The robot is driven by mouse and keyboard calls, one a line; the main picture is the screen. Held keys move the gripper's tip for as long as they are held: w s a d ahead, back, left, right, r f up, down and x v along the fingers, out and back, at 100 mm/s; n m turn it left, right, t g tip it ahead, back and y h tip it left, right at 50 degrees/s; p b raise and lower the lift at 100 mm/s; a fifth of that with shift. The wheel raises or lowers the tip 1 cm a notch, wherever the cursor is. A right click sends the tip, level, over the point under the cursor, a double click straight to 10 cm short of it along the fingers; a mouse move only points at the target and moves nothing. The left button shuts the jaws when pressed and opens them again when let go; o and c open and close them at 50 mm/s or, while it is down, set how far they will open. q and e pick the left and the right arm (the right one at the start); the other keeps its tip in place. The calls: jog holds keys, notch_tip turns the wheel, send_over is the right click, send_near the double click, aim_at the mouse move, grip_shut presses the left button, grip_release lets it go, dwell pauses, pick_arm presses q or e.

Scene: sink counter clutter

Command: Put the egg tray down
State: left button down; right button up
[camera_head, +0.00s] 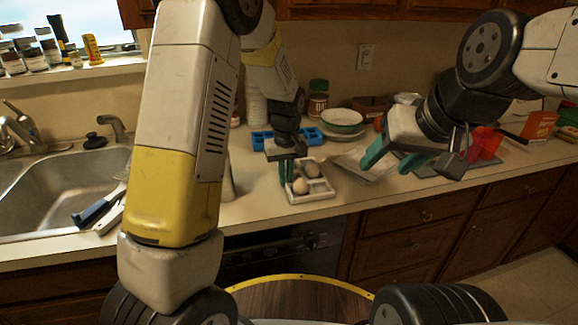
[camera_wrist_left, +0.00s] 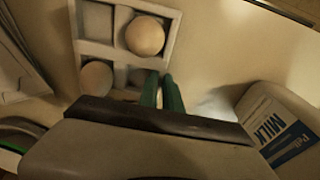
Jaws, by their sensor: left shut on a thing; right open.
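The egg tray (camera_head: 320,194) is a white square tray with compartments, near the front edge of the counter. It holds two eggs, one pale and one browner (camera_head: 311,168). My left gripper (camera_head: 288,172) is at the tray's left side, its green fingers shut on the tray wall. In the left wrist view the fingers (camera_wrist_left: 163,92) close together at the edge of the tray (camera_wrist_left: 171,42), with an egg (camera_wrist_left: 145,36) beside them. I cannot tell whether the tray touches the counter. My right gripper (camera_head: 394,155) is open and empty, above the counter to the right.
A milk carton (camera_wrist_left: 280,128) stands close to the left gripper. A blue tray (camera_head: 261,140) and a green-rimmed bowl (camera_head: 342,119) are behind the egg tray. A clear flat package (camera_head: 362,166) lies to its right. The sink (camera_head: 60,190) is at left.

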pick_arm(q)
jog(key=shift+f, duration=0.15)
jog(key=c, duration=1.5)
grip_release()
jog(key=shift+c, duration=0.2)
notch_tip(320, 180, up, 12)
jog(key=s, duration=0.1)
jog(key=s+a+r+m+t+h, duration=0.1)
jog(key=s+a+r, duration=0.3)
jog(key=s, duration=0.7)
jog(key=s+a+r+m+t+h, duration=0.1)
jog(key=s+a+r+m+t, duration=0.2)
jog(key=s, duration=0.9)
notch_tip(320, 180, up, 3)
jog(key=shift+a+r+t, duration=0.15)
jog(key=shift+a+t, duration=0.35)
jog(key=shift+a, duration=0.35)
